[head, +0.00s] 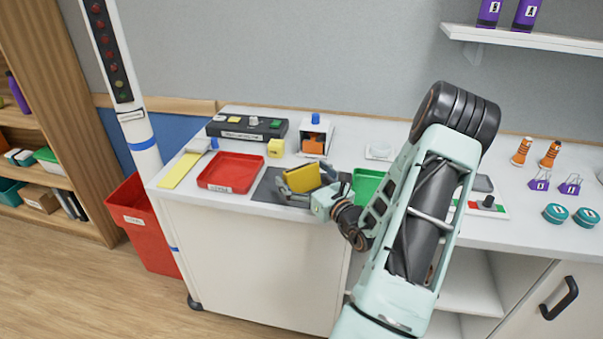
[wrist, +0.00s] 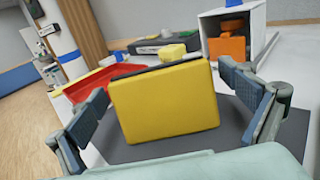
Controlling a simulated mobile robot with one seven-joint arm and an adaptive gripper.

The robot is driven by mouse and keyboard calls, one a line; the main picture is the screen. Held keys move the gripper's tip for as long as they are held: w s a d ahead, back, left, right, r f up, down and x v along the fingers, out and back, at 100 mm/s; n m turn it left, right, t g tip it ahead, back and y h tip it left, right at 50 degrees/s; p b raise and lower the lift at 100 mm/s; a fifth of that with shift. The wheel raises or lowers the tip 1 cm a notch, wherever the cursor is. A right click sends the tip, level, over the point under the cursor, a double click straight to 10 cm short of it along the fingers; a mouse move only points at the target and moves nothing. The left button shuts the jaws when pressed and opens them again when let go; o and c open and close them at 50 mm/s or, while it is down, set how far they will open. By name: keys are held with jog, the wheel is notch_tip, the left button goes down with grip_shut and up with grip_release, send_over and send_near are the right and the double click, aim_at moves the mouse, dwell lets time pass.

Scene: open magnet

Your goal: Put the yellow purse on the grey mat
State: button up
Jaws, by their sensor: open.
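The yellow purse (head: 302,178) is a boxy yellow piece with a dark top edge. In the wrist view the purse (wrist: 165,102) stands slightly tilted between my gripper's (wrist: 178,115) two fingers, with a gap on each side. The grey mat (head: 268,187) lies on the counter under and around the purse; in the wrist view the mat (wrist: 230,125) shows behind and to the right of it. In the head view my gripper (head: 308,187) is at the mat, open around the purse.
A red tray (head: 232,172) is left of the mat and a green tray (head: 366,183) is right, partly behind my arm. Behind stand a yellow cube (head: 276,147), a dark control box (head: 246,129) and a white open box (head: 316,137). A red bin (head: 148,225) stands on the floor.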

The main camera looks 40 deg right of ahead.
jog(key=shift+r, duration=0.15)
jog(key=shift+s, duration=0.25)
jog(key=s, duration=0.7)
jog(key=s+a, duration=0.1)
jog(key=s, duration=0.3)
jog(key=shift+s+b, duration=0.25)
jog(key=shift+b, duration=0.05)
